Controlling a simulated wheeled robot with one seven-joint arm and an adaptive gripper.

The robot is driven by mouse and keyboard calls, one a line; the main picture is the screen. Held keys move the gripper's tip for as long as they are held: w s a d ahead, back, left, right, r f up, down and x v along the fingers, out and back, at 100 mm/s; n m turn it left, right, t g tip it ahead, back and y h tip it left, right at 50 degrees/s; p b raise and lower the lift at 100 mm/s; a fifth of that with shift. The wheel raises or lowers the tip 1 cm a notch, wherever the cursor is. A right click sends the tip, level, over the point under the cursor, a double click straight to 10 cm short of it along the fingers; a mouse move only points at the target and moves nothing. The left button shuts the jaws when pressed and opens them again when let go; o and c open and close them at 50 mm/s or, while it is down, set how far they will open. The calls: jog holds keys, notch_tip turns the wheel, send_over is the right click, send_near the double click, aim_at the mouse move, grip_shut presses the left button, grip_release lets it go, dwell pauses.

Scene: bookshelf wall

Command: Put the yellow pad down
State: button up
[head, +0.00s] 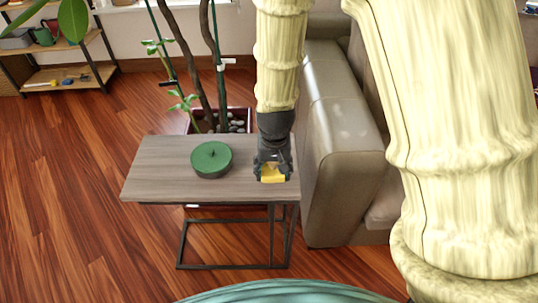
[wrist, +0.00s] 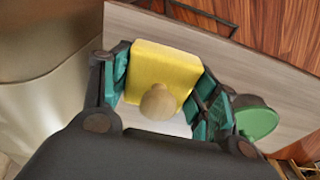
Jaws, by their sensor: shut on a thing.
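The yellow pad (head: 272,174) is in my gripper (head: 272,162) at the right end of the small side table (head: 158,180). In the wrist view the yellow pad (wrist: 165,65) is a square block with a round wooden knob, and it sits between the two green-padded fingers of my gripper (wrist: 162,80). The fingers are shut on its sides. The grey tabletop (wrist: 225,50) shows behind the pad. I cannot tell whether the pad's underside touches the tabletop.
A round green lidded container (head: 211,160) stands on the table, left of my gripper. A beige sofa (head: 335,130) stands close on the right. A potted plant (head: 236,120) is behind the table. The tabletop's left part is clear.

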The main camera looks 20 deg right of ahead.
jog(key=w, duration=0.3)
jog(key=w+d, duration=0.1)
jog(key=w, duration=0.2)
jog(key=w+d+f, duration=0.1)
jog(key=w, duration=0.2)
jog(key=shift+w, duration=0.35)
jog(key=shift+w+f, duration=0.1)
jog(key=shift+f, duration=1.7)
jog(key=shift+s+a+f, duration=0.1)
jog(key=shift+s+f, duration=0.1)
jog(key=shift+f, duration=0.25)
jog(key=o, duration=1)
jog(key=shift+f, duration=0.15)
jog(key=shift+o, duration=0.8)
jog(key=shift+w+f, duration=0.1)
jog(key=shift+f, duration=0.05)
jog(key=shift+r, duration=0.25)
